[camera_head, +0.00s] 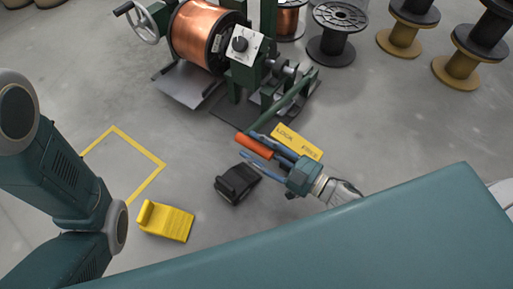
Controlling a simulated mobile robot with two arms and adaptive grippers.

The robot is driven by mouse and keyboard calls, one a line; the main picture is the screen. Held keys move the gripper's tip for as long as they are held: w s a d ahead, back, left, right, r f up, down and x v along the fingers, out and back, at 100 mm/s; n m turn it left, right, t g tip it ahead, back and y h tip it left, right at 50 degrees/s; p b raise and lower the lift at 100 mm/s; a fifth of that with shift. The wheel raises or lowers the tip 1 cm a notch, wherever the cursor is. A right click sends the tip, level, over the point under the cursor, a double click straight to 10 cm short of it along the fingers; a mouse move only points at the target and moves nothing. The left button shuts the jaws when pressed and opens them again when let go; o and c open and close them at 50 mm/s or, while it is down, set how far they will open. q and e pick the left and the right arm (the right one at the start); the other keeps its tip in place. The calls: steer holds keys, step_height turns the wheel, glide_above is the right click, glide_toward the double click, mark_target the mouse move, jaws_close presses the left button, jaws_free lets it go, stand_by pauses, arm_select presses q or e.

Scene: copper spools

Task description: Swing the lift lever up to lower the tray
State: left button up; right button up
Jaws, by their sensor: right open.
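The lift lever is a green bar (283,101) that slopes from the machine down toward me, with an orange grip (254,146) at its near end. My right gripper (247,144) reaches in from the lower right. Its blue fingers are open, one on each side of the orange grip in the picture; I cannot tell whether they touch it. A grey tray plate (188,86) lies low beneath the copper spool (203,36) on the green machine. My left arm shows at the left edge, but its gripper is out of view.
A yellow plate (297,142) lettered "LOCK FREE" lies beside the right gripper. A black wedge (236,184) and a yellow wedge (166,221) are on the floor nearer me. A yellow floor outline (141,149) is at left. Black reels (334,30) stand behind.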

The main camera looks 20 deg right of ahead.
jaws_close()
